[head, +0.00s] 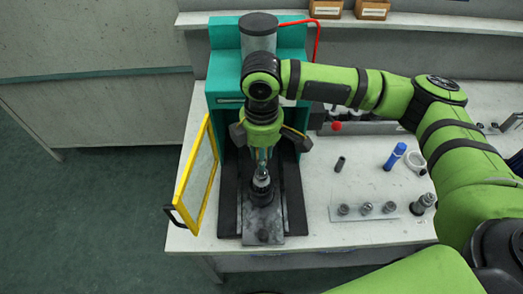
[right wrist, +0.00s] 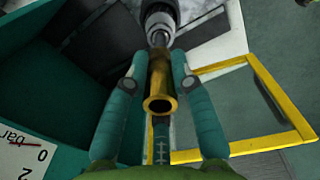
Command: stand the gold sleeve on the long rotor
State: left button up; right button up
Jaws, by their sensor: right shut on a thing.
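The gold sleeve (right wrist: 160,82) is a brass-coloured tube with a flared rim, seen almost end-on in the right wrist view. My right gripper (right wrist: 160,66) is shut on it, with one teal finger on each side. In the head view the right gripper (head: 262,157) points down over the press bed, and the sleeve is mostly hidden there. Just below it stands a grey stepped part, which looks like the long rotor (head: 261,183). In the wrist view its metal tip (right wrist: 159,37) is in line with the sleeve's far end; contact cannot be told. My left gripper is not in view.
The teal press (head: 224,65) rises behind the gripper. Its yellow-framed guard door (head: 198,178) stands open at the left.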

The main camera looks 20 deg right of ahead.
jog(key=shift+f+b, duration=0.45)
jog(key=shift+f, duration=1.55)
jog(key=o, duration=0.9)
jog(key=shift+o, duration=0.2)
jog(key=shift+o, duration=1.2)
jog(key=shift+r, duration=0.1)
notch_tip(320, 180, up, 6)
jog(key=p, duration=0.8)
